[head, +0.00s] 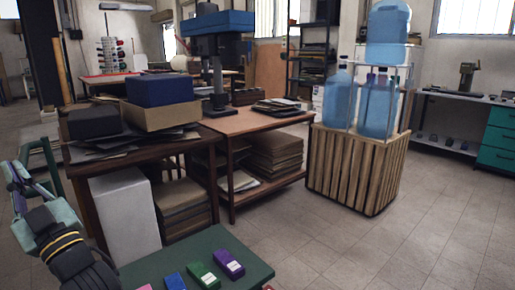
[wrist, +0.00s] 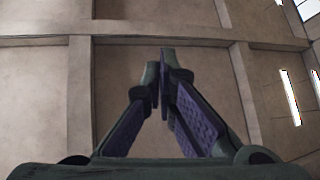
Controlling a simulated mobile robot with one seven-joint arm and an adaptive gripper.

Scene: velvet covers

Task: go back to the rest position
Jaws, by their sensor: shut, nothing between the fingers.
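My gripper (wrist: 163,72) shows in the wrist view with its two purple-padded fingers brought together at the tips and nothing between them. It points toward the beamed ceiling (wrist: 190,15), well away from any object. In the head view my arm is at the lower left, beside a green-topped table; I cannot make out the fingers there. On the green table (head: 220,247) lie small labelled items: a purple one (head: 229,263), a green one (head: 203,275), a blue one (head: 174,281) and part of a pink one at the bottom edge.
A wooden table (head: 199,140) behind holds a blue box (head: 160,89), a cardboard tray (head: 161,115) and a black case (head: 94,122). A slatted wooden crate (head: 350,170) with blue water bottles (head: 378,108) stands right of centre. The tiled floor at right is clear.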

